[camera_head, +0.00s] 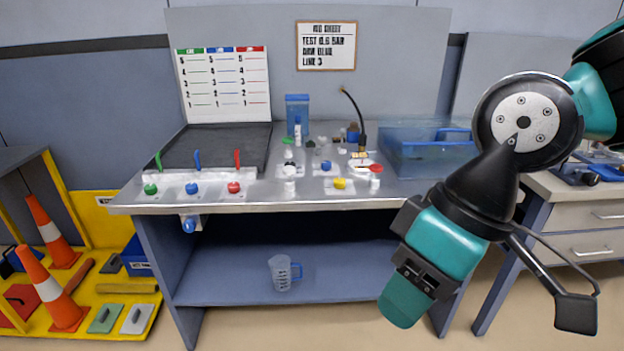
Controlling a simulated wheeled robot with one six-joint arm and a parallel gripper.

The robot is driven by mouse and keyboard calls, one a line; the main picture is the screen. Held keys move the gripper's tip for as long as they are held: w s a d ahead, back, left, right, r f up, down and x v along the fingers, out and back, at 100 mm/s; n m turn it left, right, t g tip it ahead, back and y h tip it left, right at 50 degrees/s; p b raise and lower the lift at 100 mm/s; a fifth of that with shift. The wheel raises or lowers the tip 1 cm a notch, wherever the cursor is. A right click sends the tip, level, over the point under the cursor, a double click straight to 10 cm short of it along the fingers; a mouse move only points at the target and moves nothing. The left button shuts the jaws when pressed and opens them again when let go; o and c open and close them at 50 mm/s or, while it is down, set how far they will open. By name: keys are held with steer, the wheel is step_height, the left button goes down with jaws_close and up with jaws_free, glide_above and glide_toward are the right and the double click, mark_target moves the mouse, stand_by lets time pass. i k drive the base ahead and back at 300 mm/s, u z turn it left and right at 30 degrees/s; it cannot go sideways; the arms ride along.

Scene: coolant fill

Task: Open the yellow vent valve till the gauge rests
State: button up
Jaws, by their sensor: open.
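A small yellow knob (340,183), which looks like the yellow vent valve, sits on a pale base near the front of the metal bench (270,202). Which way it is turned is too small to tell. I cannot make out the gauge or its needle among the small fittings. My gripper (492,288) hangs at the right, in front of the bench's right end and well to the right of the yellow knob. A dark jaw stands out to its right; its other jaw is hard to make out. It is open and touches nothing I can see.
A red-handled part (376,168) is just right of the yellow knob. Green (151,189), blue (192,188) and red (234,187) knobs line the front left. A blue tank (298,108) and a blue bin (425,160) stand behind. A measuring jug (283,273) is on the shelf below.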

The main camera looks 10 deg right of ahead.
mark_target(339, 182)
steer(key=u, duration=0.2)
steer(key=i, duration=1.15)
steer(key=z, duration=0.5)
